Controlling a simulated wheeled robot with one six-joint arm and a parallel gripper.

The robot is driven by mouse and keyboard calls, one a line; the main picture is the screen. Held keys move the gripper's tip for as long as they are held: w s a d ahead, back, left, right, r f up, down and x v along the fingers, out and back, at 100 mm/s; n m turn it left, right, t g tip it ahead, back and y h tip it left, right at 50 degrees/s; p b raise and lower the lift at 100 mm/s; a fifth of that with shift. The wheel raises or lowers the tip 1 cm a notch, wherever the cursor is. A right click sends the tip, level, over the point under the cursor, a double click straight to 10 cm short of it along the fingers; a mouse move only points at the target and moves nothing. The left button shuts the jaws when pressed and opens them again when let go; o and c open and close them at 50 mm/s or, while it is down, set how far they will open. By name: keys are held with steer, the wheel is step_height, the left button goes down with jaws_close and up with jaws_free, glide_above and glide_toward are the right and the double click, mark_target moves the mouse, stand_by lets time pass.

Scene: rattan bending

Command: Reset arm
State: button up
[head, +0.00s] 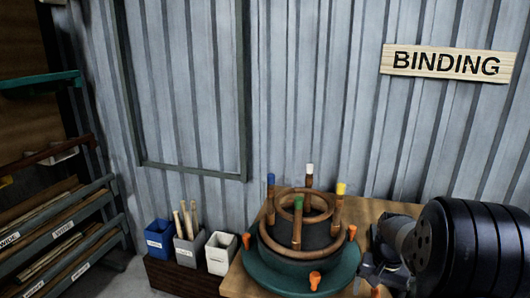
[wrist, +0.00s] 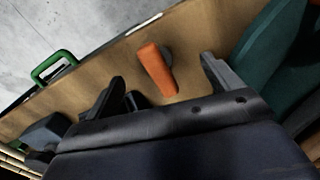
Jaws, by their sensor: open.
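My gripper (wrist: 165,95) is open in the wrist view, its two dark fingers apart. An orange clamp or peg (wrist: 155,68) shows on the wooden table (wrist: 205,25) beyond and between the fingertips; I see no contact with it. In the head view my dark arm fills the lower right, and the gripper end (head: 375,270) is partly hidden beside the round bending jig (head: 300,240). The jig has a green base, rattan rings and upright pegs with blue, white, green and yellow tops.
Blue (head: 160,238), grey (head: 189,250) and white (head: 221,253) bins stand left of the jig; the grey one holds sticks. A labelled rack (head: 60,235) is at far left. A BINDING sign (head: 447,63) hangs on the corrugated wall. A green handle (wrist: 54,66) shows at the table's edge.

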steer(key=shift+n+b, duration=0.3)
steer(key=shift+n, duration=0.8)
steer(key=shift+r, duration=1.4)
